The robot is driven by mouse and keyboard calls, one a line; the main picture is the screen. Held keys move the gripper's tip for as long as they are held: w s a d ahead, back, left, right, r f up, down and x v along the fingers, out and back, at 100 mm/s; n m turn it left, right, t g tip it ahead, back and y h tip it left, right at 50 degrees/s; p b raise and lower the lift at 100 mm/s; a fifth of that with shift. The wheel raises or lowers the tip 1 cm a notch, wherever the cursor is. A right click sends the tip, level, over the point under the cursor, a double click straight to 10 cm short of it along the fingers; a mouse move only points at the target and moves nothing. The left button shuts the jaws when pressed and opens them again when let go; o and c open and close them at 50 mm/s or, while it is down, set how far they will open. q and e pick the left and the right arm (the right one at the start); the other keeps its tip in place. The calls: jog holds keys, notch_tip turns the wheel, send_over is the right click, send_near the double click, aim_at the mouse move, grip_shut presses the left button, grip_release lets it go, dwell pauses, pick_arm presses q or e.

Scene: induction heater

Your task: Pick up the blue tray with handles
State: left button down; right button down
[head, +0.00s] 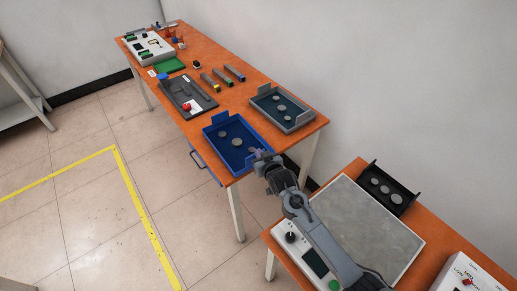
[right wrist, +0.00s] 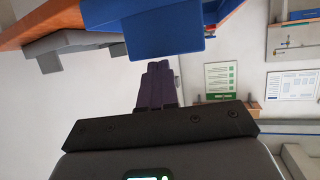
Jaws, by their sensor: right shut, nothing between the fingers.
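My left gripper is not in view.
A grey tray (head: 299,124) with discs stands behind the blue one. A black device with a red button (head: 180,93) lies farther left. A second table holds a grey plate (head: 368,225), a black tray (head: 371,173) and control boxes. Open floor lies left of the tables.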

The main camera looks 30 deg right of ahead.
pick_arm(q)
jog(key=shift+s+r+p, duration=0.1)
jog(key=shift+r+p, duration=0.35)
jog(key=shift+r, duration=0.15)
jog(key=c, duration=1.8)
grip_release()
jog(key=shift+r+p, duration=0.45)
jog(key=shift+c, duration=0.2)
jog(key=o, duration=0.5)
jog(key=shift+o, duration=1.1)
pick_arm(e)
jog(key=s+a, duration=0.2)
jog(key=s, duration=0.9)
jog(key=shift+s+r, duration=0.2)
jog(key=shift+r, duration=0.15)
